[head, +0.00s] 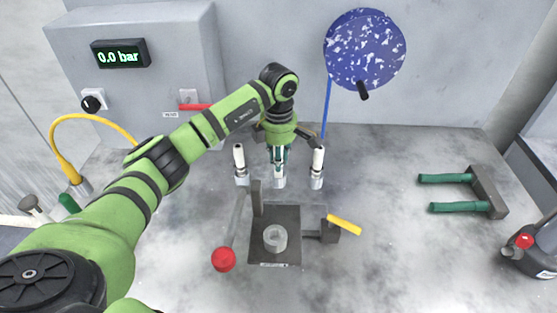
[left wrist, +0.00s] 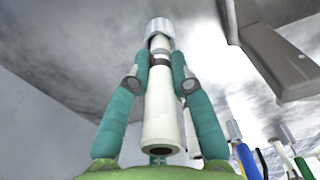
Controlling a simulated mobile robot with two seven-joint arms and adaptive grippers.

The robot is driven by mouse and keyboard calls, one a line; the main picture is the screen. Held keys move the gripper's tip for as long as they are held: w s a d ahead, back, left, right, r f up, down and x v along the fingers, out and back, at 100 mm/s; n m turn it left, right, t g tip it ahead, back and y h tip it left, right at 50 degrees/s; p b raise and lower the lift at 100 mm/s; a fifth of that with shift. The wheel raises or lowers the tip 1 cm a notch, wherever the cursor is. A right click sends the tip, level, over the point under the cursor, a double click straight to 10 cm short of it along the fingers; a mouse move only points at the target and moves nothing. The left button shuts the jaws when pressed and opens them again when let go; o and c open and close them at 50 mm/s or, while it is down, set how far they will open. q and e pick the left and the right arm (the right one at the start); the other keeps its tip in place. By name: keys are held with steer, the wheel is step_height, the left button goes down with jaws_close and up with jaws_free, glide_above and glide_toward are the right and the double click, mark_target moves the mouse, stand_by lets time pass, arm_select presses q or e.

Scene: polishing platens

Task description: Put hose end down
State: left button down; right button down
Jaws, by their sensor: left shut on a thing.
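My left gripper (head: 279,166) is shut on a white hose end with a silver collar (head: 279,183) at the back middle of the bench. The held hose end also shows in the left wrist view (left wrist: 161,120), between the two teal fingers (left wrist: 157,82), with its hollow white end towards the camera and its silver collar away from it. It looks upright in the head view. I cannot tell whether its collar touches the bench. Two similar white pieces with silver collars stand to its left (head: 240,163) and right (head: 317,167). My right gripper is not in view.
A dark plate (head: 262,225) with a clear ring (head: 275,238), a red-knobbed lever (head: 223,259) and a yellow handle (head: 344,225) lies in front. A speckled blue disc (head: 365,48) is behind. A green-handled tool (head: 487,192) lies right. A grey box shows 0.0 bar (head: 118,55).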

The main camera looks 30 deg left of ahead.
arm_select(q)
steer(key=shift+f, duration=0.9)
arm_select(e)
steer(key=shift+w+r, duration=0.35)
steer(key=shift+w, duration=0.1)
arm_select(q)
steer(key=shift+f, duration=0.1)
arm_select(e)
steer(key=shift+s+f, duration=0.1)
arm_select(q)
steer(key=shift+f, duration=0.15)
steer(key=c, duration=1.1)
jaws_free()
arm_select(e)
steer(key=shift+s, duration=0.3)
